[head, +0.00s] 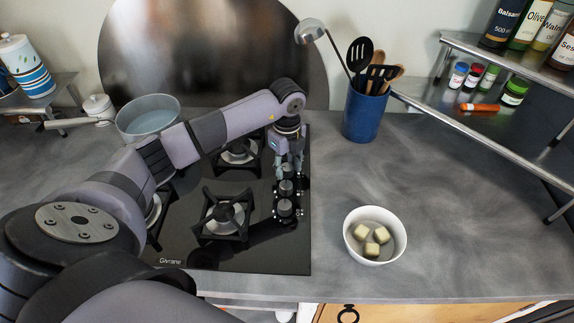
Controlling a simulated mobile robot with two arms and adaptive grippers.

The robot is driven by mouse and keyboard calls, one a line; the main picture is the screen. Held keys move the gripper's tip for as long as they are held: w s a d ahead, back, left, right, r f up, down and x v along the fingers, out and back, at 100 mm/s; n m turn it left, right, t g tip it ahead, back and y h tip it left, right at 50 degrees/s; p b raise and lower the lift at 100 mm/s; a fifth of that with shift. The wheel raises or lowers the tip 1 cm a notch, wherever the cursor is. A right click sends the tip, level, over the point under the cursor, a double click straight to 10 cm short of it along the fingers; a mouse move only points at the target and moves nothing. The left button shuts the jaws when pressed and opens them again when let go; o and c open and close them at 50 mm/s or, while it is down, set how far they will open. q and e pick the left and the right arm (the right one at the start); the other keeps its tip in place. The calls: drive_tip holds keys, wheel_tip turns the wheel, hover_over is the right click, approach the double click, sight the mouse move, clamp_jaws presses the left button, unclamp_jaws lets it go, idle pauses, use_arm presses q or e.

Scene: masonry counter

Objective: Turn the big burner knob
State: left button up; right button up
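The black gas hob (275,257) lies in the grey counter, with a column of dark round knobs along its right edge. The front knob (285,208) and the knob behind it (286,188) show clear of the gripper. Another knob (286,170) farther back is partly hidden by my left gripper (289,171). I cannot tell which knob belongs to the big burner. My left gripper points down over the back part of the knob column. Its fingertips are at the partly hidden knob; whether they touch or grip it is unclear. My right gripper is out of view.
Burners with black grates (224,216) fill the hob left of the knobs. A pan (150,118) is at the back left, partly behind my arm. A blue utensil holder (365,115) stands behind right. A white bowl with pale cubes (357,250) sits right; counter between is clear.

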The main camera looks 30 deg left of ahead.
sight(287, 167)
use_arm(q)
drive_tip(key=shift+o, duration=1.3)
drive_tip(key=shift+r, duration=0.1)
wheel_tip(287, 167, up, 12)
